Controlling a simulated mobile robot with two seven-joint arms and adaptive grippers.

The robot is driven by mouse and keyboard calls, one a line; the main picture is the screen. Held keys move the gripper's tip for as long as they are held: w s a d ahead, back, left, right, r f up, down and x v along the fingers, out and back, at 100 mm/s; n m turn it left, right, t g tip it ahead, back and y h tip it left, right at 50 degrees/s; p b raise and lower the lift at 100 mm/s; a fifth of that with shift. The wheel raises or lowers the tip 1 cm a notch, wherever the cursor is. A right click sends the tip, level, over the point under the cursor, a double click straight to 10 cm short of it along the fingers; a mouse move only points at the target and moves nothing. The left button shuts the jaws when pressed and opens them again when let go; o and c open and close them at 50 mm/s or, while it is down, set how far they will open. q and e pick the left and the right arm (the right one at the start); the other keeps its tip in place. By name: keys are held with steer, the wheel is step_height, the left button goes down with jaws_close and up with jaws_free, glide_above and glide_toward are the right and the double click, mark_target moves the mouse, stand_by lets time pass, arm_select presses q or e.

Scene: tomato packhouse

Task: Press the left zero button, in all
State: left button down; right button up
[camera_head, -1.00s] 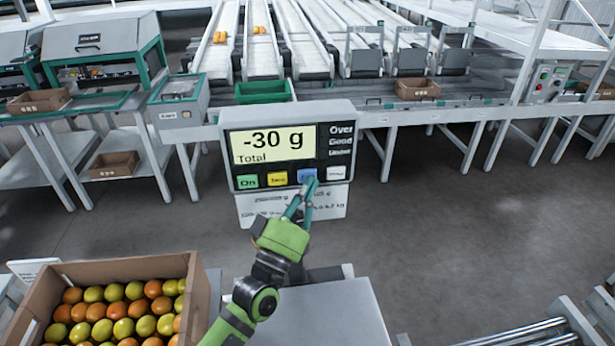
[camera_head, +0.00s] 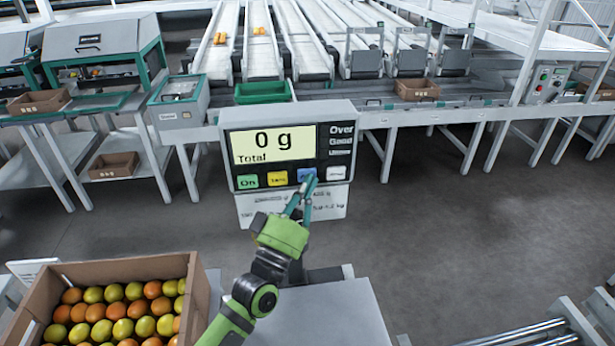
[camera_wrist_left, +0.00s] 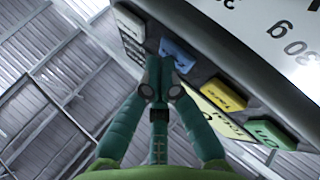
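The scale's display head (camera_head: 330,112) stands in the middle of the head view, and its screen (camera_head: 274,145) reads "0 g" over "Total". Below the screen is a row of buttons: green "On" (camera_head: 247,182), yellow (camera_head: 277,179), blue (camera_head: 306,174) and white (camera_head: 336,172). My right gripper is not in view.
A cardboard box (camera_head: 200,300) of tomatoes stands at the lower left. The scale's bare plate (camera_head: 325,315) lies below my arm. A roller conveyor (camera_head: 530,335) is at the lower right. Sorting lanes and a green crate (camera_head: 263,92) are behind the scale.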

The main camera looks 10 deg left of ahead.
arm_select(q)
steer(key=shift+s, duration=0.1)
stand_by(0.3)
steer(key=shift+s+d+p, duration=0.25)
steer(key=shift+s+p, duration=0.15)
steer(key=shift+s, duration=0.25)
steer(key=s, duration=0.1)
steer(key=s+d+p, duration=0.1)
steer(key=s, duration=0.1)
steer(key=s+d+p, duration=0.1)
steer(key=shift+s, duration=0.3)
steer(key=shift+f, duration=0.1)
stand_by(0.6)
